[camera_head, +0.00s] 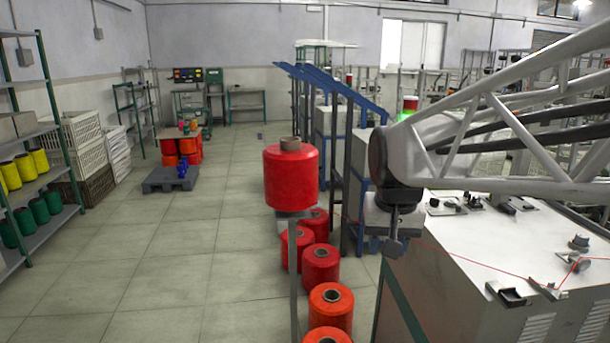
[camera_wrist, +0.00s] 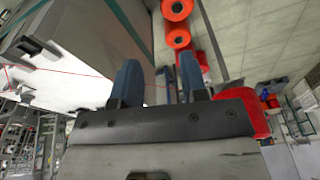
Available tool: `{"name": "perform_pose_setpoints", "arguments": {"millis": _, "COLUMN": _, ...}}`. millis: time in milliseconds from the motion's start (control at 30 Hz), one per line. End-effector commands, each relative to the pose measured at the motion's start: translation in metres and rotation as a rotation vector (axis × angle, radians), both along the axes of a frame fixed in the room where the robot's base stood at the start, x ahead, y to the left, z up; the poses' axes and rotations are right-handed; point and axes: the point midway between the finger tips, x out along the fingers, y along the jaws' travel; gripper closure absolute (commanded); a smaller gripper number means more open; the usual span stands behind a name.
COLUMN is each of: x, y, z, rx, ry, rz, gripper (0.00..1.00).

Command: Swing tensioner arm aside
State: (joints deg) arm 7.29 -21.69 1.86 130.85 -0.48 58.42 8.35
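My gripper (camera_head: 394,246) hangs in the air at the left edge of the winding machine's white top (camera_head: 470,240), fingers pointing down. In the wrist view my gripper (camera_wrist: 159,65) shows two blue-grey fingers spread apart with nothing held between them. A small metal fitting with a lever-like part (camera_head: 573,263) stands at the right of the machine top, well away from my gripper; I cannot tell for certain that it is the tensioner arm. A red thread (camera_head: 475,260) runs across the top toward it. In the wrist view the thread (camera_wrist: 75,73) passes near the fingers.
A large red yarn cone (camera_head: 291,178) sits on a post left of my gripper. Several red and orange cones (camera_head: 331,305) stand below it. A dark bracket (camera_head: 513,296) sits at the machine's front edge. Small fittings (camera_head: 444,205) line the back.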

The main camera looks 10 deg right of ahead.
Motion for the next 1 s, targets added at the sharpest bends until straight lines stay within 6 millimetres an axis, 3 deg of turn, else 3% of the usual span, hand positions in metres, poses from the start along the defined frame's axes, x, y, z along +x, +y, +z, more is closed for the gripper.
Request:
{"name": "perform_pose_setpoints", "arguments": {"millis": 467, "x": 0.103, "y": -0.061, "z": 0.036, "rx": 0.022, "ry": 0.031, "rz": -0.179, "gripper": 0.6}}
{"name": "perform_pose_setpoints", "arguments": {"millis": 1000, "x": 0.211, "y": -0.152, "z": 0.052, "rx": 0.047, "ry": 0.064, "rz": -0.381, "gripper": 0.6}}
